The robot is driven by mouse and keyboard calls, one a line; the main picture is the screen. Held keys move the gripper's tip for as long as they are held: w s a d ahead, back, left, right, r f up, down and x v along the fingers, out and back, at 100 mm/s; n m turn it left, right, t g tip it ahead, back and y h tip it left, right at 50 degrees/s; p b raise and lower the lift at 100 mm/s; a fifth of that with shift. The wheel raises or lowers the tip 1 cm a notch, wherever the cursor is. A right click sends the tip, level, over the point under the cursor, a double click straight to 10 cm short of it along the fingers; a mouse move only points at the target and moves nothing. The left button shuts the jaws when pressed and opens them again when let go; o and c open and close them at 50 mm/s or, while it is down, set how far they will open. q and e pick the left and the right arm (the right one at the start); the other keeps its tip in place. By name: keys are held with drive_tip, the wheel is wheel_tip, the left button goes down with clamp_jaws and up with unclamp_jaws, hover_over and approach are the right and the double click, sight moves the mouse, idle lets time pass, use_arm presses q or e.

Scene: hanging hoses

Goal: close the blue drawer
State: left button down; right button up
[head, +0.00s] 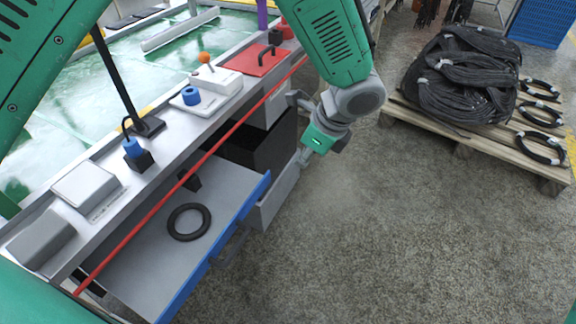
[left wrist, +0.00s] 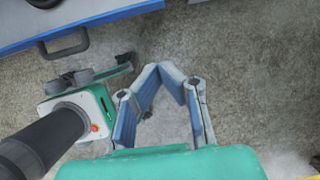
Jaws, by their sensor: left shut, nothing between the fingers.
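The blue drawer (head: 203,267) is pulled out of the bench, its blue front and dark handle (head: 232,247) facing the floor area. A black ring (head: 188,222) lies inside it. Its blue front (left wrist: 100,22) and handle (left wrist: 65,46) also show in the left wrist view. My left gripper (head: 304,157) is beyond the drawer's far end, apart from it, over the floor. In the left wrist view its blue-padded fingers (left wrist: 172,72) are shut and empty. My right gripper (left wrist: 98,76) appears only in the left wrist view, near the drawer handle; its finger state is unclear.
A red rail (head: 190,172) runs along the bench. A pallet (head: 490,150) with black hose coils (head: 460,75) stands right. The floor (head: 390,240) between is clear.

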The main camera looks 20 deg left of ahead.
use_arm(q)
drive_tip(key=a+f+b, duration=0.4)
drive_tip(key=a+f, duration=0.3)
drive_tip(key=f, duration=0.2)
drive_tip(key=shift+w+a, duration=0.25)
drive_tip(key=shift+a, duration=0.05)
